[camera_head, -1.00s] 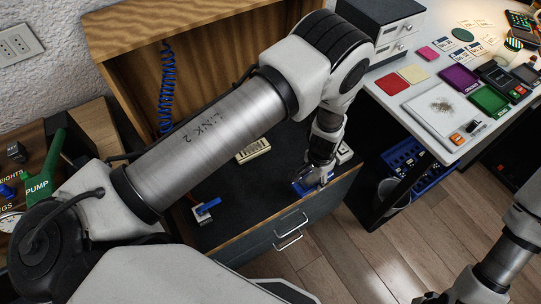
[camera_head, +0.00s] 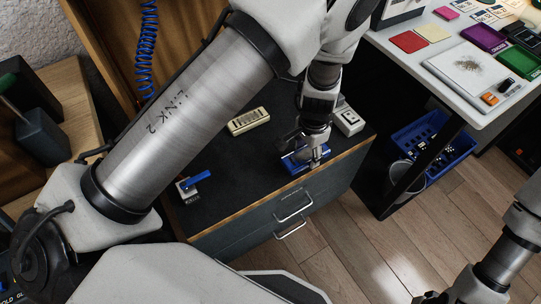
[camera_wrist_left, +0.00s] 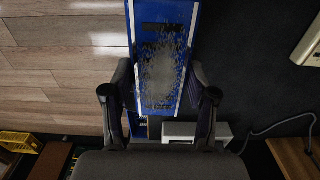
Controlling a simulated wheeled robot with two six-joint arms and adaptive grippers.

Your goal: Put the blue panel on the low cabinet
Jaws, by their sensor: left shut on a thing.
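The blue panel (camera_wrist_left: 187,50) is long, with white edge stripes and a worn, speckled middle in the left wrist view. My left gripper (camera_wrist_left: 162,98) is shut on it, one finger at each side. In the head view the gripper (camera_head: 316,160) points down at the front right part of the low cabinet's dark top (camera_head: 240,170), and part of the blue panel (camera_head: 290,166) shows beside it. I cannot tell whether the panel touches the top. My right gripper (camera_head: 432,298) shows only in part at the bottom edge, over the floor.
On the cabinet top are a beige device (camera_head: 248,121), a light grey box (camera_head: 348,121) and a blue-handled switch (camera_head: 196,184). A white table (camera_head: 440,45) with cards and trays stands right. A blue crate (camera_head: 430,140) and a bin (camera_head: 405,180) are under it.

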